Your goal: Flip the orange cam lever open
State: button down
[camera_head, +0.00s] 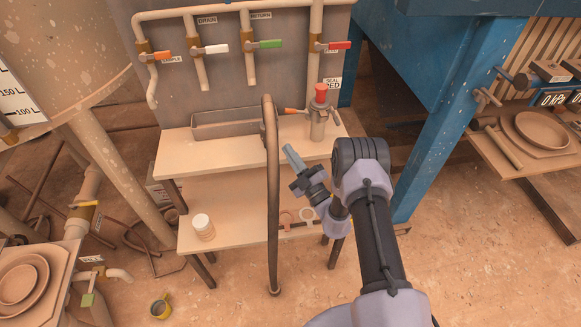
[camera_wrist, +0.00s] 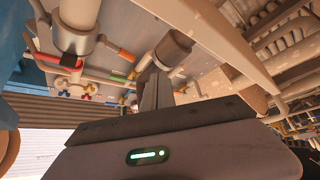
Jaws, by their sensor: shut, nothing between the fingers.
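An orange lever (camera_head: 295,111) sticks out to the left of a grey metal canister (camera_head: 318,125) with a red cap, at the right end of the bench top. A dark curved hose (camera_head: 272,190) passes just left of the lever. My gripper (camera_head: 289,150) is shut and empty. In the head view it appears below the lever and in front of the bench, apart from it. In the wrist view the shut fingers (camera_wrist: 155,90) point toward the panel side, and an orange-red handle (camera_wrist: 116,49) shows to their upper left, beside a pale cylinder.
An orange-handled valve (camera_head: 157,57) and white, green and red valves are on the back panel. A grey trough (camera_head: 225,122) sits on the bench (camera_head: 205,150). A white jar (camera_head: 203,226) stands on the lower shelf. A blue frame post (camera_head: 440,125) rises to the right.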

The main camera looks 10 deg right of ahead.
jog(key=s, duration=0.1)
jog(key=s+f, duration=0.2)
jog(key=s, duration=0.1)
jog(key=shift+a+f+p, duration=0.25)
jog(key=shift+a+p, duration=0.1)
jog(key=shift+p, duration=0.05)
